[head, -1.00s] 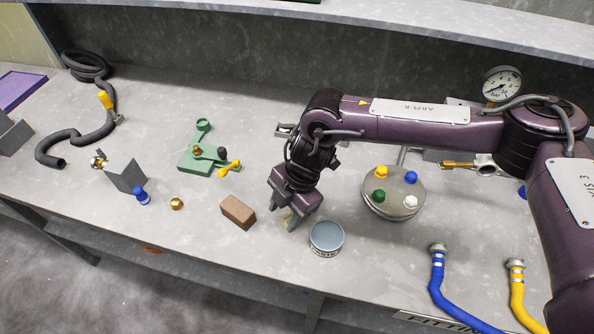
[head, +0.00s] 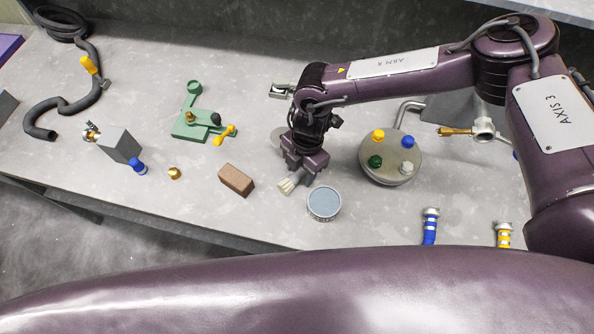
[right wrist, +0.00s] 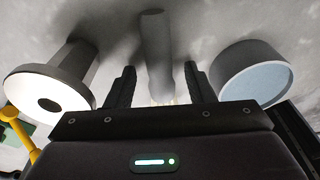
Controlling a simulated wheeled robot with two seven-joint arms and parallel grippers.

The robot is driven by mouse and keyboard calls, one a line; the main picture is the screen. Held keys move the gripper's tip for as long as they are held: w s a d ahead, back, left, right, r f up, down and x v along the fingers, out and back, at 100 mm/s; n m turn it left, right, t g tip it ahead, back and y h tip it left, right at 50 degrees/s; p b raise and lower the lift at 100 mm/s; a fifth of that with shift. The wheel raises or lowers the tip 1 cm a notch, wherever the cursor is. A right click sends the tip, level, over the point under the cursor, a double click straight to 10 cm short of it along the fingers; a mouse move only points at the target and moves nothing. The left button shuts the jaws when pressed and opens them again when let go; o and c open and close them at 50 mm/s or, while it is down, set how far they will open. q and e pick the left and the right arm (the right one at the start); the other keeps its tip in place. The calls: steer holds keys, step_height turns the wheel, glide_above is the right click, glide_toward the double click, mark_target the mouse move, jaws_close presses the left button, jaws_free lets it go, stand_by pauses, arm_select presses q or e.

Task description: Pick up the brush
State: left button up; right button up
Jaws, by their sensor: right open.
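The brush shows its pale bristles (head: 288,185) in the head view, left of the round tin (head: 324,203). The rest of it is hidden under my right gripper (head: 304,174). In the right wrist view its grey handle (right wrist: 155,45) lies between the two dark fingers (right wrist: 160,88), with visible gaps on both sides. The bristle end is mostly hidden by the gripper body there. My right gripper is open and empty, low over the brush. My left gripper is in neither view.
The tin also shows close on the right in the wrist view (right wrist: 252,75). A brown block (head: 236,180) lies left of the brush. A round plate with coloured knobs (head: 390,158) stands to the right. A green fixture (head: 195,122) is further back left. A purple link of mine crosses the front.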

mark_target(300, 172)
steer(key=shift+c, duration=0.3)
jaws_close()
steer(key=shift+r, duration=0.1)
step_height(300, 172, up, 20)
steer(key=b, duration=0.5)
